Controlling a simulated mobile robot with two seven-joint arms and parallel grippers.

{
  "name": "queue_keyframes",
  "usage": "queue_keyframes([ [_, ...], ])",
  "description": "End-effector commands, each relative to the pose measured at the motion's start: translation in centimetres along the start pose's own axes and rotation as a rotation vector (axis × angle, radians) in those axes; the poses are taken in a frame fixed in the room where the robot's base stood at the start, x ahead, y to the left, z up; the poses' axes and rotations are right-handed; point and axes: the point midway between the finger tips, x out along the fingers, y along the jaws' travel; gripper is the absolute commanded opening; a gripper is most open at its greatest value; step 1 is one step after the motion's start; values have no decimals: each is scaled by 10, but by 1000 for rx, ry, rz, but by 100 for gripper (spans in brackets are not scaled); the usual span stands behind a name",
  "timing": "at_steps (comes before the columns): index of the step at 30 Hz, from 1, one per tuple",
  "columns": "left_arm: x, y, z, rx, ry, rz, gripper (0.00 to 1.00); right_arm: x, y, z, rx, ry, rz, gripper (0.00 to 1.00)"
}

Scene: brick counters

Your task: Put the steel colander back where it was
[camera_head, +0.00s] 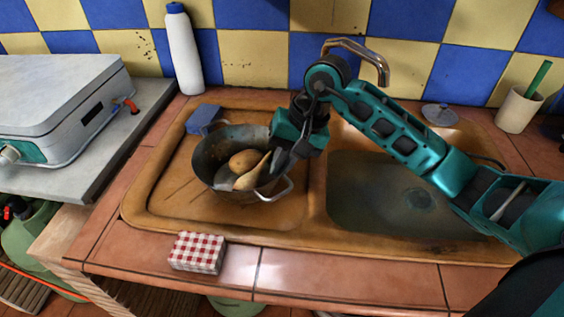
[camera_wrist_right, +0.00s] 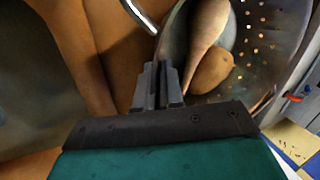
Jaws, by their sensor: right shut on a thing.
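The steel colander (camera_head: 216,146) sits on the drainboard to the left of the sink basin. It is a grey bowl with a metal loop handle at its front right, and its holes show in the right wrist view (camera_wrist_right: 278,50). A round brown potato-like item (camera_head: 243,159) and a long, tapered, pale brown item (camera_head: 253,177) lie inside. My right gripper (camera_head: 277,160) reaches down at the colander's right rim. In the right wrist view its fingers (camera_wrist_right: 158,84) are close together on the rim, which they partly hide. My left gripper is not in view.
The orange-brown sink unit (camera_head: 290,235) has an empty-looking basin (camera_head: 395,195) on the right, with a faucet (camera_head: 365,50) behind. A blue block (camera_head: 204,119), white bottle (camera_head: 184,50) and red-checked box (camera_head: 197,253) stand near the colander. A cup (camera_head: 518,108) stands far right.

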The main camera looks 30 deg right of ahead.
Motion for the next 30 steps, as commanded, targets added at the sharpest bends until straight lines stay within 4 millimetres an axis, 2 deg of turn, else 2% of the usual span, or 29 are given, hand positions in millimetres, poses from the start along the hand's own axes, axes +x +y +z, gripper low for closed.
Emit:
queue_keyframes([
  [11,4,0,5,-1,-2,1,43,6,2,-1,-2,4,-3,0],
  [12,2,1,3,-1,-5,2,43,5,2,0,-1,2,-1,10],
  [19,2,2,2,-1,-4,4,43,5,2,0,-1,2,-1,32],
  [30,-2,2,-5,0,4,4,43,-1,0,0,0,2,-2,33],
])
